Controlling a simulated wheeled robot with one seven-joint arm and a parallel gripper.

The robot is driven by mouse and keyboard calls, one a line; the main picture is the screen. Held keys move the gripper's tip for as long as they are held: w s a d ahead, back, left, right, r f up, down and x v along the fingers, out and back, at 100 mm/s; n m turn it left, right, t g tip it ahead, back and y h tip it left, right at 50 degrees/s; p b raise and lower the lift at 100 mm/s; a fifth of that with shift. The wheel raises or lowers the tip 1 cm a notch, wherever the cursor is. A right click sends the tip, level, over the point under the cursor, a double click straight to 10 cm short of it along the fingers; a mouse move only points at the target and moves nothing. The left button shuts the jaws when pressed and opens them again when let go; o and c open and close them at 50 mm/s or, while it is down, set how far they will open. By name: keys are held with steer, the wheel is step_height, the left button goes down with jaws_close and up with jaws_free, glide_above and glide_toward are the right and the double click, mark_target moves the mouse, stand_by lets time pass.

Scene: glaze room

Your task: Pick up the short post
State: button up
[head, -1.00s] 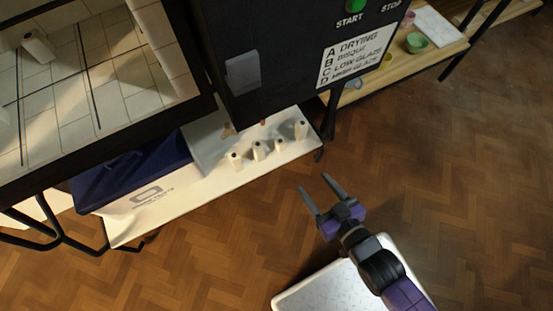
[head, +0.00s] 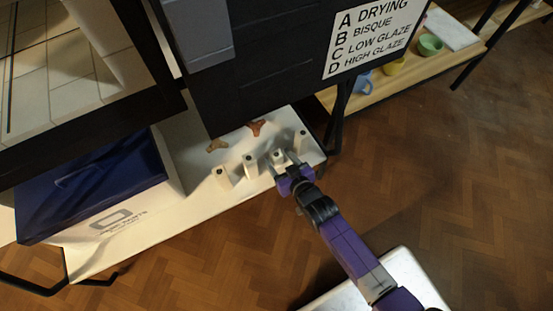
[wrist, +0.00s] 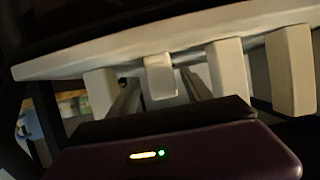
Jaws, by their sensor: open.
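The short post (wrist: 160,76) is a small pale block, shorter than its neighbours, in the middle of the wrist view, where the shelf appears upside down. In the head view it is the pale post (head: 278,156) at my fingertips, third from the left in the row. My gripper (head: 283,162) is open, with one finger to each side of this post. In the wrist view my gripper (wrist: 158,80) shows both dark fingers flanking it, with gaps at both sides. I cannot tell how deep the post sits between them.
Taller posts stand close on both sides: one post (head: 302,140) to the right, two posts (head: 250,166) to the left. Brown three-armed pieces (head: 256,128) lie behind. The black kiln box (head: 270,60) overhangs the white shelf (head: 150,235). A blue-lidded box (head: 95,185) stands left.

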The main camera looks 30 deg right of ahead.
mark_target(273, 153)
steer(key=b+x, duration=0.2)
steer(key=x, duration=0.2)
steer(key=shift+w+a+f, duration=0.15)
steer(key=shift+w+f, duration=0.05)
jaws_close()
